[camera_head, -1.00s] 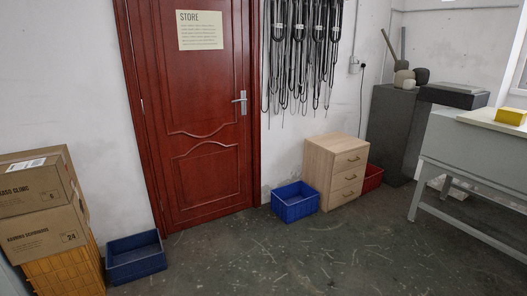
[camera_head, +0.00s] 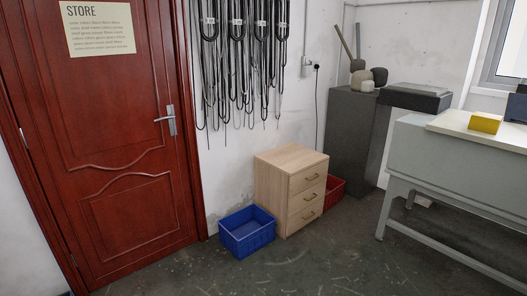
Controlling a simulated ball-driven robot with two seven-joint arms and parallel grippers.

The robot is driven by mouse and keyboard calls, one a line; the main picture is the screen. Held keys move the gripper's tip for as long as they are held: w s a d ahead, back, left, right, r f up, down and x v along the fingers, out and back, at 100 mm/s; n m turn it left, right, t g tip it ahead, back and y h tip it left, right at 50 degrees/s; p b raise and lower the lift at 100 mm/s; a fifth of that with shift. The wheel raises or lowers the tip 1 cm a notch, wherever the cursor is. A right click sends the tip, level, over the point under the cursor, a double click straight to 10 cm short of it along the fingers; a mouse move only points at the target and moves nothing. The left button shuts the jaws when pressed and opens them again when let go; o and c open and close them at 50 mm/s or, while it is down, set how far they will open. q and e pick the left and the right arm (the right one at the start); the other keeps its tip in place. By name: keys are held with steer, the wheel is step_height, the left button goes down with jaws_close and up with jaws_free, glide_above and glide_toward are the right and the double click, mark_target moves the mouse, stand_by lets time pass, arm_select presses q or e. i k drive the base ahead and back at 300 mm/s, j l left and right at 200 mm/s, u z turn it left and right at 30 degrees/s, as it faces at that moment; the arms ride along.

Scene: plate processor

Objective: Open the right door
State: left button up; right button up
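A red wooden door (camera_head: 120,135) stands shut in its red frame at the left of the head view. It carries a paper sign (camera_head: 98,28) headed STORE. A metal lever handle (camera_head: 170,120) sits on the door's right side, and the lever points left. No other door shows in this view. Neither of my grippers is in view.
A blue bin (camera_head: 246,231) and a wooden drawer cabinet (camera_head: 290,191) stand right of the door. A red bin (camera_head: 334,190) is behind the cabinet. A grey workbench (camera_head: 454,165) stands at right. Black cables (camera_head: 243,60) hang on the wall. The floor before the door is clear.

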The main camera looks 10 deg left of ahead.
mark_target(87, 81)
steer(key=i, duration=1.75)
